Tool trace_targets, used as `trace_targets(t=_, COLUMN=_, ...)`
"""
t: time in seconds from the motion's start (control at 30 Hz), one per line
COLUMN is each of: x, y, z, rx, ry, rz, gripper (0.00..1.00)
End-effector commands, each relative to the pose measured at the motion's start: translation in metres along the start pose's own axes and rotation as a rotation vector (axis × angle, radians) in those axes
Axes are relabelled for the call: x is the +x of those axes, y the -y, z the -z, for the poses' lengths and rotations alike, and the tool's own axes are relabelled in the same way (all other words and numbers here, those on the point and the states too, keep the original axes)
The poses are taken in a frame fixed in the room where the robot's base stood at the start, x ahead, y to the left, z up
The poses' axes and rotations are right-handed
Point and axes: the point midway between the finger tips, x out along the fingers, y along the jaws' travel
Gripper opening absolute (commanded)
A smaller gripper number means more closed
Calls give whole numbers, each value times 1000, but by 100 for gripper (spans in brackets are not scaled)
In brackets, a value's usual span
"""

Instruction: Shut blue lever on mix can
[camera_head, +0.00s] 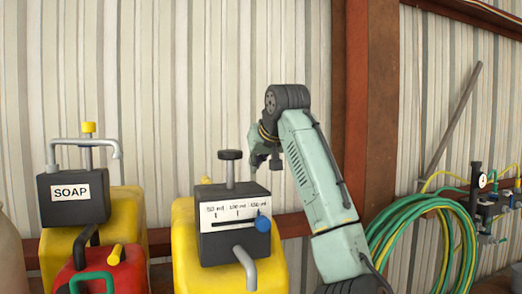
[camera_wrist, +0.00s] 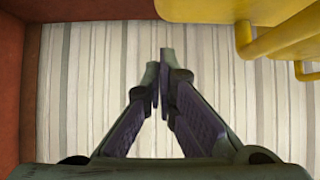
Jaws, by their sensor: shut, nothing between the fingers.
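The yellow mix can (camera_head: 183,255) stands in the middle of the head view. On it sits a dark box with a white scale label and a grey spout. The blue lever (camera_head: 263,223) shows as a round blue end at the right side of the box's front, by the end of the scale. My gripper (camera_head: 254,168) is above and behind the box's right side, pointing down, apart from the lever. In the wrist view my gripper (camera_wrist: 161,72) is shut and empty, against the ribbed wall. The blue lever is out of the wrist view.
A yellow can with a SOAP box (camera_head: 70,200) and a red can (camera_head: 105,275) stand at left. A rust-coloured post (camera_head: 371,100) and coiled green and yellow hoses (camera_head: 425,215) are at right. In the wrist view, yellow parts (camera_wrist: 205,10) fill the upper right.

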Motion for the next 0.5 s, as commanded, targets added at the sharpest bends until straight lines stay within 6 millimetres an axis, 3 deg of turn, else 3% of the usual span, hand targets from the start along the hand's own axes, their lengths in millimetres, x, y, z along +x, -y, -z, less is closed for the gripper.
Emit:
trace_targets(t=0.13, x=29, y=-1, z=0, rx=0, ry=0, rz=-1, gripper=0)
trace_targets(t=0.3, x=20, y=-1, z=-22, rx=-2, ry=0, rz=-2, gripper=0)
trace_targets(t=0.5, x=15, y=-1, z=-34, rx=0, ry=-1, rz=-2, gripper=0)
